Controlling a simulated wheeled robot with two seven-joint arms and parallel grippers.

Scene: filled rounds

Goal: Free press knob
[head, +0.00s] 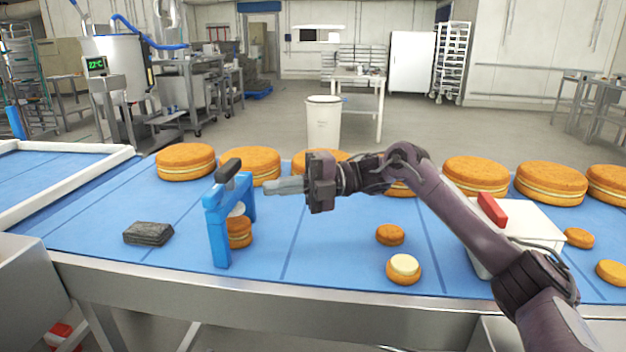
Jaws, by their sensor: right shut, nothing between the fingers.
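The blue press (218,235) stands upright on the blue work surface, left of the middle. Its dark grey knob (229,170) sits at the top of the frame. Under it, a filled round (240,234) shows inside the frame, with a white disc (237,210) just above it, partly hidden by the frame. My right gripper (270,187) points left from the right side of the press. Its fingers are shut and empty, just right of the press's upper part; I cannot tell the exact gap in depth. My left gripper is out of view.
Large filled rounds (185,162) line the back of the blue surface (330,235). A dark grey block (148,233) lies left of the press. A small round (390,235) and a cream-topped one (404,270) lie right. A white box with a red handle (491,209) stands behind my right arm.

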